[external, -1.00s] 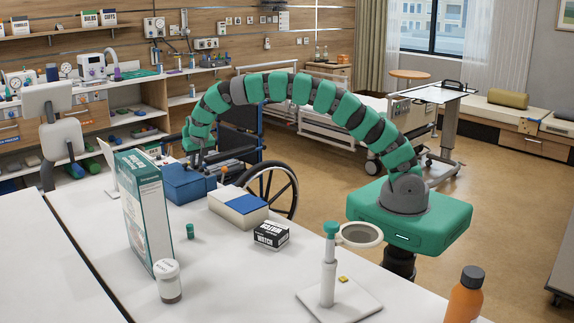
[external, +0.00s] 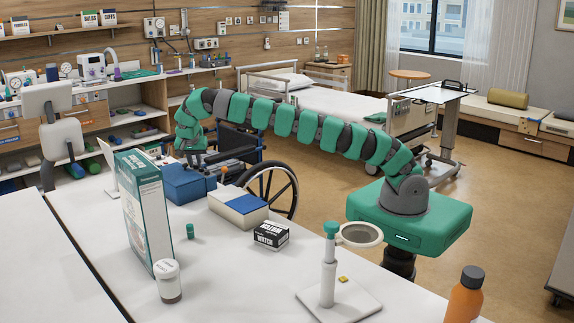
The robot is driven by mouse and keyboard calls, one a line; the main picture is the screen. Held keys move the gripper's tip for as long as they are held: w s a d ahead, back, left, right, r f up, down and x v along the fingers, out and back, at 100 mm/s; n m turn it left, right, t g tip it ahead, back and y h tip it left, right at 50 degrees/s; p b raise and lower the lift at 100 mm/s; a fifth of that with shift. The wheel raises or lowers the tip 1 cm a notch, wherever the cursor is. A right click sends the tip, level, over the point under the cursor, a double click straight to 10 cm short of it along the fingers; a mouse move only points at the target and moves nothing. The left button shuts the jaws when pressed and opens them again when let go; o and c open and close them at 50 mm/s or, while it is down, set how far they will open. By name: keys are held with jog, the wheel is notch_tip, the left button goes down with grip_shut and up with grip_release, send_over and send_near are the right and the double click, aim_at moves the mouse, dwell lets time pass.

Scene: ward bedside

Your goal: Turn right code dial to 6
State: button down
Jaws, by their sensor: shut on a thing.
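A blue box (external: 184,188) stands near the far edge of the white table, beside the wheelchair. My gripper (external: 195,163) points down at the top back edge of this box. It is shut on a small part there, which appears to be the right code dial. The dial itself is hidden by the fingers, and its numbers are too small to read at this distance.
A white and blue box (external: 238,207) stands just right of the blue box. A wheelchair (external: 272,188) stands close behind the table.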

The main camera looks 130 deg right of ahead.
jog(key=shift+m+g+y+p, duration=0.3)
jog(key=shift+m+p, duration=0.7)
jog(key=shift+p, duration=2.05)
jog(key=shift+w+f+m+p, duration=0.1)
jog(key=shift+m+p, duration=0.3)
jog(key=shift+p, duration=0.75)
jog(key=c, duration=1.6)
grip_release()
jog(key=shift+d, duration=0.1)
